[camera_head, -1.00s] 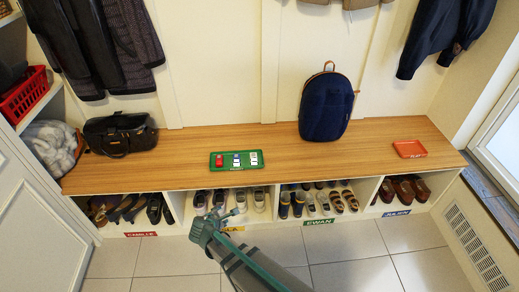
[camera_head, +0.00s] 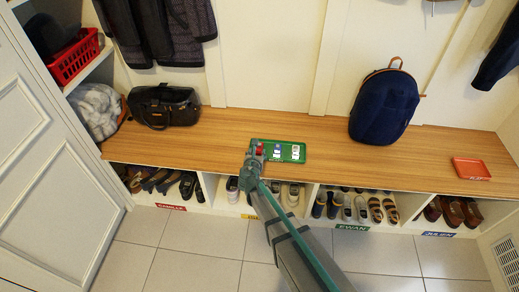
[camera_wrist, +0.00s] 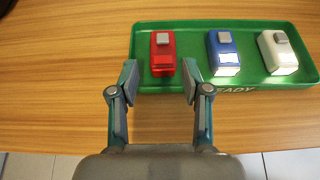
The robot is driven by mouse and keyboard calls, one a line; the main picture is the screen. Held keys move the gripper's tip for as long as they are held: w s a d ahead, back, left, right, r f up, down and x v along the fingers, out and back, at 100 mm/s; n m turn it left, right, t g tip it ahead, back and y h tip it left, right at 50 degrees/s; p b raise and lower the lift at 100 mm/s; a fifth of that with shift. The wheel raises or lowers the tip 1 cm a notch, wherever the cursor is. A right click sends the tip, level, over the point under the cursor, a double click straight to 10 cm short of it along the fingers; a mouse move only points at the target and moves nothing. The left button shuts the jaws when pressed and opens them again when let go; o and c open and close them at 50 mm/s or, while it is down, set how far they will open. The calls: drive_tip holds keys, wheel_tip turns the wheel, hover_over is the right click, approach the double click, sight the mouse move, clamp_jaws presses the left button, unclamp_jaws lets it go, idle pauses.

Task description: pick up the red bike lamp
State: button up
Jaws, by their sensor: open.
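The red bike lamp (camera_wrist: 162,57) lies at the left end of the green tray (camera_wrist: 222,25) in the wrist view. It has a grey button on top. In the head view the red lamp (camera_head: 259,149) shows just beyond my gripper (camera_head: 255,155), partly covered by it. A blue lamp (camera_wrist: 223,55) and a white lamp (camera_wrist: 278,54) lie to its right in the same tray. My gripper (camera_wrist: 160,78) is open, with its fingertips at the near side of the red lamp, one toward each side. Nothing is held between the fingers.
The tray sits on a wooden bench (camera_head: 220,135) above shoe cubbies. A dark bag (camera_head: 163,106) stands at left, a navy backpack (camera_head: 384,105) and a small red tray (camera_head: 470,168) at right.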

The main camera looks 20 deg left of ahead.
sight(259, 148)
drive_tip(key=x, duration=0.5)
drive_tip(key=shift+w+d+f+b, duration=0.1)
drive_tip(key=shift+w+f+b, duration=0.05)
drive_tip(key=shift+w+b, duration=0.2)
clamp_jaws()
